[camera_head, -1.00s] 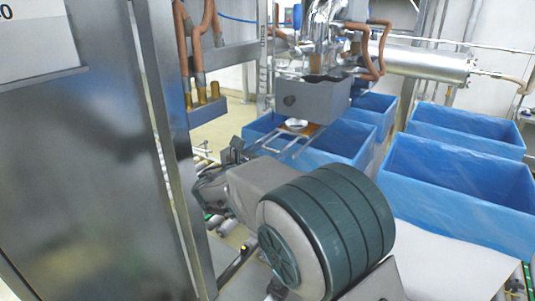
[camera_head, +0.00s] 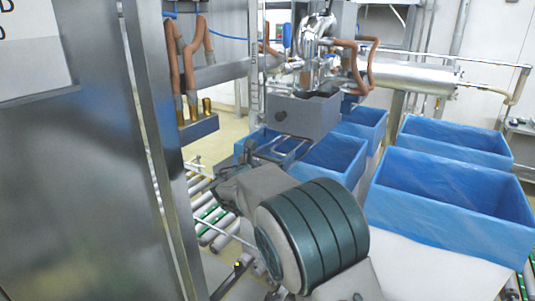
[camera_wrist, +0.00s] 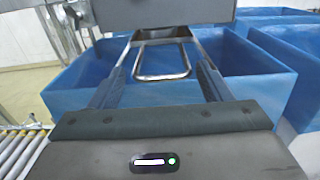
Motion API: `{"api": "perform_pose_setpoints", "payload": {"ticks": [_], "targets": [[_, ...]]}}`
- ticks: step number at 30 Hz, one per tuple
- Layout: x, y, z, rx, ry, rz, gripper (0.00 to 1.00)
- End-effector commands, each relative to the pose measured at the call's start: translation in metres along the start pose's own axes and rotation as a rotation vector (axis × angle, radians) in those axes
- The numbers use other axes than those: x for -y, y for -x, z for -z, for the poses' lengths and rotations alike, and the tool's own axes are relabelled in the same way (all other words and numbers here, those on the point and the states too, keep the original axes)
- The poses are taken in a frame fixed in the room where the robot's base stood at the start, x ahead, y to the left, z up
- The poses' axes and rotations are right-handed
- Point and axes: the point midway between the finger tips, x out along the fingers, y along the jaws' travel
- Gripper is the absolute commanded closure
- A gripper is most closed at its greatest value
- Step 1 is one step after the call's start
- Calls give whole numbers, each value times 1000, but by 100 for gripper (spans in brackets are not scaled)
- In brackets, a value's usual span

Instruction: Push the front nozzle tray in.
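The front nozzle tray shows as a metal wire loop (camera_wrist: 162,62) in the wrist view, under the grey nozzle housing (camera_wrist: 165,10). In the head view its thin bars (camera_head: 270,144) stick out a little below the front left of the grey housing (camera_head: 303,114). My gripper (camera_wrist: 160,82) has its two dark fingers well apart, one on each side of the loop. The loop lies ahead between them, and I cannot tell whether a finger touches it. In the head view my gripper (camera_head: 246,158) is partly hidden by my wrist. The tray's inner part is hidden under the housing.
Blue-lined boxes stand below and right of the housing, a near one (camera_head: 333,160) and a large one (camera_head: 450,205). A steel panel (camera_head: 80,160) and post fill the left. Rollers (camera_head: 212,222) lie below my arm. Copper-coloured hoses (camera_head: 185,60) hang at upper left.

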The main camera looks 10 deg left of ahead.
Motion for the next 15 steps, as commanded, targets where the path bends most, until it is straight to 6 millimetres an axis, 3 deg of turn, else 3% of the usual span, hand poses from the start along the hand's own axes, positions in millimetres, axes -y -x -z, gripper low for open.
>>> {"api": "perform_pose_setpoints", "payload": {"ticks": [4,8,15], "targets": [[1,3,2,-1,1,1,28],[0,19,3,-2,0,-2,28],[-1,74,2,-1,-1,-4,28]]}}
